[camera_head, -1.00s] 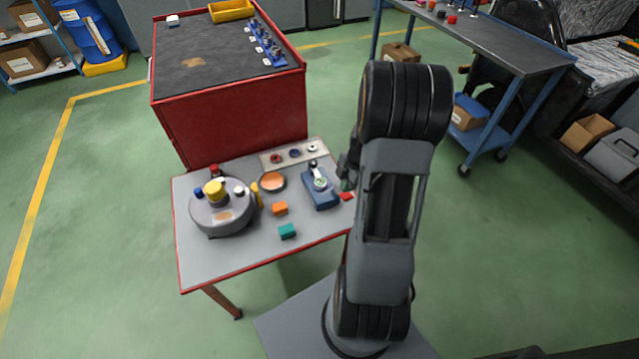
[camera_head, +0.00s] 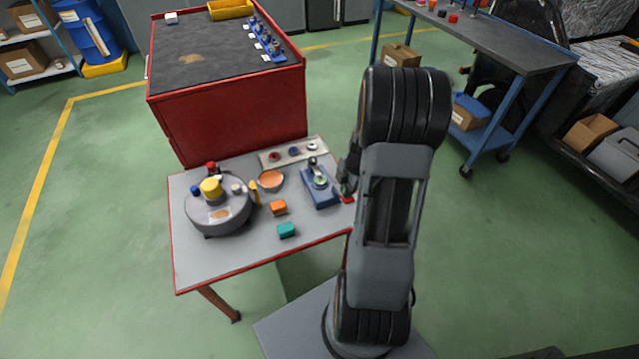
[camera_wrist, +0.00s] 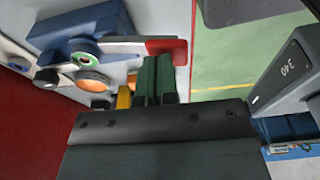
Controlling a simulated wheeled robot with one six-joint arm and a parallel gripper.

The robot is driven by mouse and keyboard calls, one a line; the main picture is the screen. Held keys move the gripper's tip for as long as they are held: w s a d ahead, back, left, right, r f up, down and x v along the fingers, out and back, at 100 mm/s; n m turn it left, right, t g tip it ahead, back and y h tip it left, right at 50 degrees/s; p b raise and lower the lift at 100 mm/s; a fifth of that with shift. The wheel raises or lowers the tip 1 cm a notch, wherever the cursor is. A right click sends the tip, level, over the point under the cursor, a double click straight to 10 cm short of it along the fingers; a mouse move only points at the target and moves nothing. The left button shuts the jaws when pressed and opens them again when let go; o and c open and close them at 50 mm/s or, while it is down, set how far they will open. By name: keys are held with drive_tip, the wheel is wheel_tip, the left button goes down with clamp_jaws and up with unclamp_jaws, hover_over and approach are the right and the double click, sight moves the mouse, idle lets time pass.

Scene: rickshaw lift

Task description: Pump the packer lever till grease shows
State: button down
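The packer (camera_head: 320,190) is a blue block with a green-ringed round fitting, at the right side of the small grey table. Its metal lever (camera_wrist: 125,46) reaches out to a red end (camera_wrist: 167,47), which also shows at the table's right edge in the head view (camera_head: 348,199). My gripper (camera_wrist: 156,79) has two dark green fingers side by side, with no clear gap between them. The fingertips are right beside the red end. I cannot tell whether they touch it. Nothing shows held. In the head view my arm hides most of the gripper. I see no grease clearly.
On the table are a grey round unit with a yellow cap (camera_head: 217,208), an orange bowl (camera_head: 271,180), an orange block (camera_head: 279,207), a teal block (camera_head: 287,230) and a strip with fittings (camera_head: 293,152). A red cabinet (camera_head: 230,112) stands behind. Floor is clear at the left.

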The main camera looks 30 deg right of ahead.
drive_tip(key=shift+f+b, duration=0.5)
drive_tip(key=shift+f, duration=0.15)
drive_tip(key=shift+r+p, duration=2.9)
drive_tip(key=shift+r, duration=1.45)
drive_tip(key=shift+a, duration=0.1)
